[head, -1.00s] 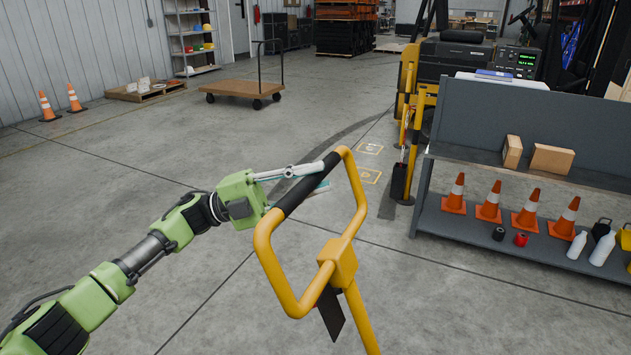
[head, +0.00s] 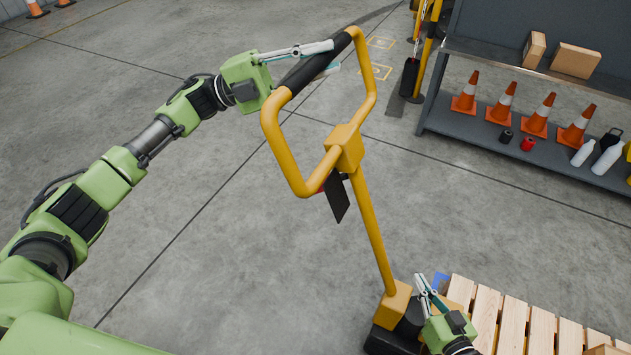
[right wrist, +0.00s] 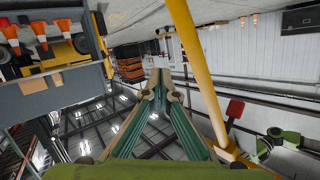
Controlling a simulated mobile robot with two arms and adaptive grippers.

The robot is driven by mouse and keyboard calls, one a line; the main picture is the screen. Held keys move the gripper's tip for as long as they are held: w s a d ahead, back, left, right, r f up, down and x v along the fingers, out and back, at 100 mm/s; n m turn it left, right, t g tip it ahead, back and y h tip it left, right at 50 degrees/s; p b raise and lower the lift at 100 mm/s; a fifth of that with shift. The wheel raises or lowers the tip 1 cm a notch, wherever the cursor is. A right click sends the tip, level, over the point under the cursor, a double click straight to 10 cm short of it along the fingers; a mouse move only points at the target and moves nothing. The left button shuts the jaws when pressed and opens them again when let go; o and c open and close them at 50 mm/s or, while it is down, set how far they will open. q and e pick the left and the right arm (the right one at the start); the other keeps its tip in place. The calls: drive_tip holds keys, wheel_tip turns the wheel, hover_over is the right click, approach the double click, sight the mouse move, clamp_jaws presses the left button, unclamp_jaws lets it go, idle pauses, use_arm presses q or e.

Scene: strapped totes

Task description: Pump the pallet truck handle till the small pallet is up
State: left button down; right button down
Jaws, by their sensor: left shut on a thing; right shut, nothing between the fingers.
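The yellow pallet truck handle (head: 372,225) rises from the truck's dark base (head: 393,338) and ends in a loop with a black grip (head: 312,66). My left gripper (head: 325,58) is shut on the black grip. A dark lever plate (head: 337,197) hangs below the loop. The small wooden pallet (head: 515,325) lies at the lower right, cut off by the frame; its height above the floor cannot be told. My right gripper (head: 427,290) is shut and empty beside the truck base and pallet corner. In the right wrist view its fingers (right wrist: 158,85) meet, with the yellow handle shaft (right wrist: 200,75) beside them.
A grey shelf (head: 480,135) at upper right holds orange cones (head: 503,103), bottles (head: 607,160) and cardboard boxes (head: 575,60). A yellow post (head: 425,50) stands left of it. The floor left of the handle is clear.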

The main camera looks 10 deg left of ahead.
use_arm(q)
drive_tip(key=shift+f, duration=0.1)
use_arm(e)
drive_tip(key=a+r+n+t+y, duration=0.1)
drive_tip(key=a+r+n+y, duration=0.2)
drive_tip(key=r, duration=0.6)
drive_tip(key=a+r+n+y, duration=0.2)
drive_tip(key=a+r+y, duration=0.2)
drive_tip(key=r, duration=0.6)
drive_tip(key=s+a+r+n+g+y, duration=0.35)
drive_tip(key=s+r, duration=0.25)
drive_tip(key=r, duration=0.3)
drive_tip(key=s+a+r+n+g+y, duration=0.2)
drive_tip(key=s+a+r+n+y, duration=0.2)
drive_tip(key=s+r, duration=0.3)
approach(295, 167)
wheel_tip(295, 167, up, 4)
drive_tip(key=a, duration=0.2)
drive_tip(key=shift+w+a+f+m, duration=0.15)
drive_tip(key=shift+w+a+f, duration=0.25)
drive_tip(key=shift+w+a, duration=0.15)
drive_tip(key=shift+w+a+f+m, duration=0.1)
drive_tip(key=shift+w+a+f, duration=0.35)
drive_tip(key=shift+a, duration=0.2)
drive_tip(key=shift+w+a+f, duration=0.15)
drive_tip(key=shift+a, duration=0.2)
